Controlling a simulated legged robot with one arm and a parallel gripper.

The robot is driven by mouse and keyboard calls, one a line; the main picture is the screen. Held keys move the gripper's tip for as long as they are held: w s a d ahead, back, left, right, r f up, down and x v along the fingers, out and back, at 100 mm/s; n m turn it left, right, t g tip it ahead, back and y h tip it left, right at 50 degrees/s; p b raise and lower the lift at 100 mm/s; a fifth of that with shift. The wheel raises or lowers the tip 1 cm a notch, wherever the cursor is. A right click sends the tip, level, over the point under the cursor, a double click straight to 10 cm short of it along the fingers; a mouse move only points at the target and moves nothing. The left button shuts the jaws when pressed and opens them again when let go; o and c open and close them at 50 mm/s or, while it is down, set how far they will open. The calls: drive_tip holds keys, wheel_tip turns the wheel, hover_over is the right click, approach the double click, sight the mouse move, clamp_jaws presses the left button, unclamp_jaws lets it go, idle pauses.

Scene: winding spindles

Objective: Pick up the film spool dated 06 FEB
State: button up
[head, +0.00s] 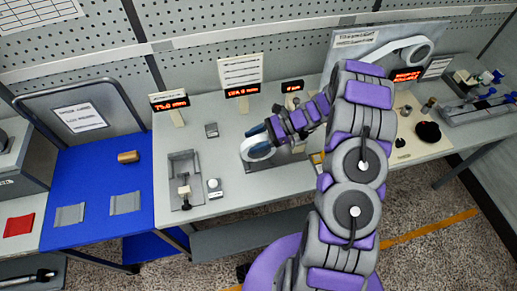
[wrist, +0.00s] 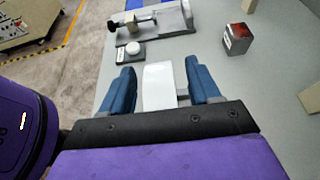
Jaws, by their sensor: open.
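A white, ring-like spool (head: 260,154) stands on the grey bench in the middle of the head view, at the end of my arm. In the wrist view a white band (wrist: 159,82), likely its rim seen edge-on, lies between the two blue fingers of my gripper (wrist: 160,88). A narrow gap shows on each side of the band, so the fingers are around it but apart from it. My gripper (head: 254,142) is open. I can read no date on the spool. Its lower part is hidden by my gripper in the wrist view.
A grey fixture (head: 184,178) and a small round-topped block (head: 214,187) stand left of the spool. A red-faced cube (wrist: 238,38) is on the bench. Display signs (head: 242,90) line the back.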

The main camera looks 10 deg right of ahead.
drive_tip(key=shift+a+f, duration=0.15)
drive_tip(key=shift+a, duration=0.2)
drive_tip(key=shift+c, duration=0.2)
drive_tip(key=shift+d, duration=0.1)
clamp_jaws()
